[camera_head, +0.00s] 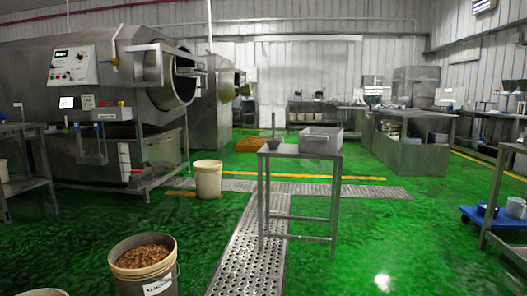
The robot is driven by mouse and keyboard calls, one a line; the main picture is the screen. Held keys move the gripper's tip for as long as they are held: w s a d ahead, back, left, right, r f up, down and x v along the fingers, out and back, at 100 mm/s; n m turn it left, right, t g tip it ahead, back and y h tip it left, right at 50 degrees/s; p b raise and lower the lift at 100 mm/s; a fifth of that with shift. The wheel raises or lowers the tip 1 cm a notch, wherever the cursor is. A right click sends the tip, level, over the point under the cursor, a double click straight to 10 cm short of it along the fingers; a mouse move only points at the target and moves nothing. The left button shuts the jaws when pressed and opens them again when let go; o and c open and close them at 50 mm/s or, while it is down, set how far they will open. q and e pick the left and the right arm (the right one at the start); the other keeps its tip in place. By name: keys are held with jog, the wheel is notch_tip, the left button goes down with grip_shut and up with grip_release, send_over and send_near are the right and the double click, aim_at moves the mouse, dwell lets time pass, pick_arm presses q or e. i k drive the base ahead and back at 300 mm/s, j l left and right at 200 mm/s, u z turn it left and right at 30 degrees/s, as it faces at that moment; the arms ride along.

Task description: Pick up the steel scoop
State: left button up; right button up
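A small steel table (301,152) stands in the middle of the room. On its left part is a small grey metal object with a thin upright handle (273,128). It may be the steel scoop, but it is too small to tell for sure. A grey rectangular bin (321,141) sits to its right on the same table top. Neither of my grippers shows in this view.
A bucket of brown pieces (143,258) stands on the floor at the front left, and a cream bucket (208,179) farther back. A metal floor grate (246,257) runs toward the table. Rotary drums (98,75) fill the left. Green floor (400,235) is clear on the right, before a blue dolly (480,219).

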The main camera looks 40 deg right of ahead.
aim_at(272, 143)
jog(key=z, duration=1.05)
jog(key=i+l+z, duration=0.2)
jog(key=z, duration=0.25)
jog(key=i+l+z, duration=0.15)
jog(key=z, duration=0.3)
jog(key=i+z, duration=0.3)
jog(key=z, duration=0.2)
jog(key=i+z, duration=0.2)
jog(key=i, duration=0.2)
jog(key=i+j+z, duration=0.15)
jog(key=i, duration=0.25)
jog(key=i+j+z, duration=0.2)
jog(key=i, duration=0.2)
jog(key=i+j, duration=0.35)
jog(key=i, duration=0.2)
jog(key=u, duration=3.95)
